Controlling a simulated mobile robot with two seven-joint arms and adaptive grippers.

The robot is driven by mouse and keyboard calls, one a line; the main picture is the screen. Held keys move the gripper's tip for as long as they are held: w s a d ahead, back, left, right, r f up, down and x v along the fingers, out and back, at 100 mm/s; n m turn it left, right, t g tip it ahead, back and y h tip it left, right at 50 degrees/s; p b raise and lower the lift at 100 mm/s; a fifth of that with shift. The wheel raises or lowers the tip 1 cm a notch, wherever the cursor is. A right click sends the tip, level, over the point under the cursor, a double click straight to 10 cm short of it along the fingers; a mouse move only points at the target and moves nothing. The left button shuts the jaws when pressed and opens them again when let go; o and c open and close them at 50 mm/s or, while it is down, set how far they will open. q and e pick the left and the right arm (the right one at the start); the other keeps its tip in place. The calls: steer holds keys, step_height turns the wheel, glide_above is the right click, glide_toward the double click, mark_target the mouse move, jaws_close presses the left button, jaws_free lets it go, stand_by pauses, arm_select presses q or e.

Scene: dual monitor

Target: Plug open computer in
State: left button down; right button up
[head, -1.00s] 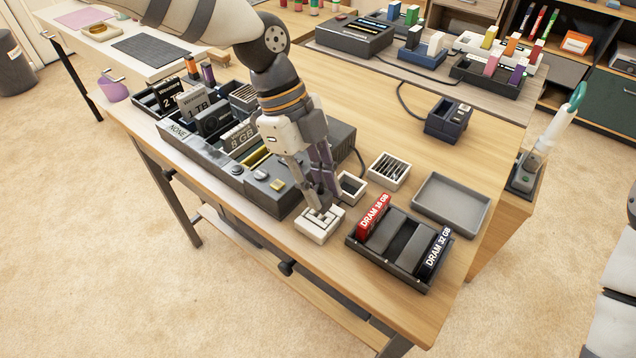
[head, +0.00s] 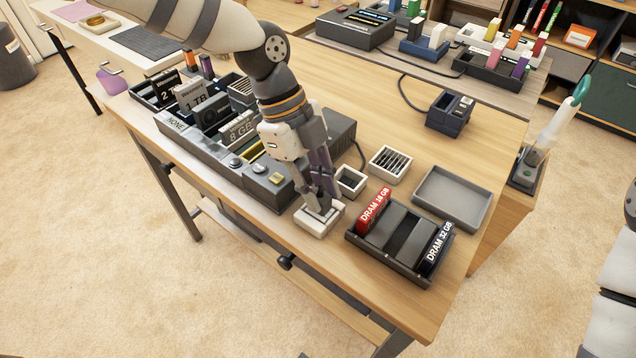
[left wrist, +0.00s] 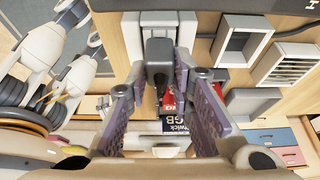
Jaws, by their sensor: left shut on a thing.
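The open computer (head: 266,184) is a long grey case with upright cards and drives, lying along the left part of the wooden table. My left gripper (head: 320,208) points down over a small white box (head: 313,224) just in front of the case's right end. Its purple-padded fingers are shut on a dark grey plug-like block (left wrist: 158,60), which shows between the fingertips in the left wrist view. There the block overlaps the white box (left wrist: 132,40); I cannot tell whether it is seated in it. The fingers hide much of the box's top. My right gripper is not in view.
A black tray (head: 385,258) with red and black DRAM modules stands close right of the white box. Two small white bins (head: 389,164) and a grey tray (head: 452,197) lie behind. A dark blue two-slot block (head: 448,111) with a cord stands farther back. The table's front edge is near.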

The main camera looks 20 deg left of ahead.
arm_select(q)
steer(key=shift+f, duration=0.2)
steer(key=c, duration=1.3)
jaws_free()
steer(key=shift+c, duration=0.2)
steer(key=v, duration=1.2)
steer(key=shift+d, duration=0.1)
